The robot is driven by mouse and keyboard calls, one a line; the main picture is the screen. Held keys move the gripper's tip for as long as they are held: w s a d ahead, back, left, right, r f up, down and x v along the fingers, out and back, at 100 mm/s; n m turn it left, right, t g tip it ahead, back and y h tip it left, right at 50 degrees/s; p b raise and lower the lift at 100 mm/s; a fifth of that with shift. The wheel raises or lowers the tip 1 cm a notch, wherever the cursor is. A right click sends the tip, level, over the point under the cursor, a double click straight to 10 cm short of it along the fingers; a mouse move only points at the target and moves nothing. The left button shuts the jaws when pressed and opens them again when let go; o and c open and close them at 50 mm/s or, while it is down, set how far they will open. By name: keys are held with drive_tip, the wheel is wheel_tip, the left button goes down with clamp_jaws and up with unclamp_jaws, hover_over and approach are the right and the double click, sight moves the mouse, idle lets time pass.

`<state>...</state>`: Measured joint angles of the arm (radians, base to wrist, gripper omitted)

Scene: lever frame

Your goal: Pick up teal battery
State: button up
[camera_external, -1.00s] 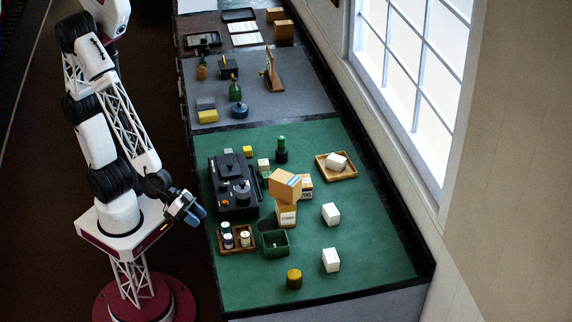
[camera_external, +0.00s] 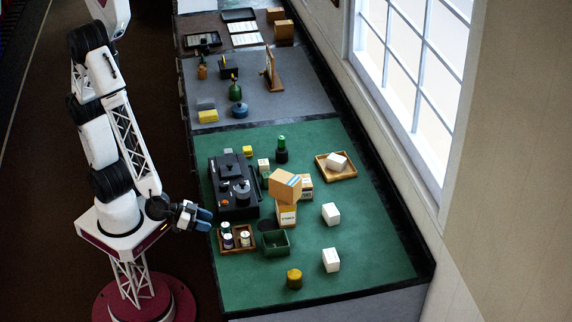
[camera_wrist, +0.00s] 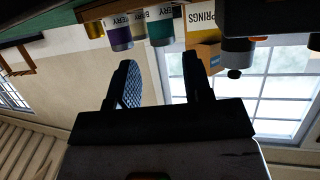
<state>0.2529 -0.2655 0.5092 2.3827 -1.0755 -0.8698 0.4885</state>
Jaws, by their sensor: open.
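The teal battery (camera_wrist: 160,30) shows in the wrist view at the top, just beyond my fingertips and between their lines. A purple-banded battery (camera_wrist: 119,36) and a paler battery (camera_wrist: 139,24) stand beside it to the left. In the external view several batteries sit in a wooden tray (camera_external: 250,248) at the table's near left; they are too small there to tell the teal one surely. My gripper (camera_external: 209,217) is left of that tray, at the table's left edge, and touches no battery. In the wrist view my gripper (camera_wrist: 158,64) has its fingers apart with nothing between them.
A black machine (camera_external: 238,211) stands behind the tray. A green open box (camera_external: 276,250) is right of it, and stacked cartons (camera_external: 286,188) stand farther back. A yellow cylinder (camera_external: 294,278) stands in front. The green mat's near left corner is clear.

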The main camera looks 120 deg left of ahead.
sight(226, 227)
drive_tip(key=shift+x, duration=1.25)
drive_tip(key=shift+a, duration=0.1)
drive_tip(key=shift+x, duration=2.5)
drive_tip(key=shift+f, duration=0.15)
drive_tip(key=shift+c, duration=0.3)
drive_tip(key=c, duration=0.7)
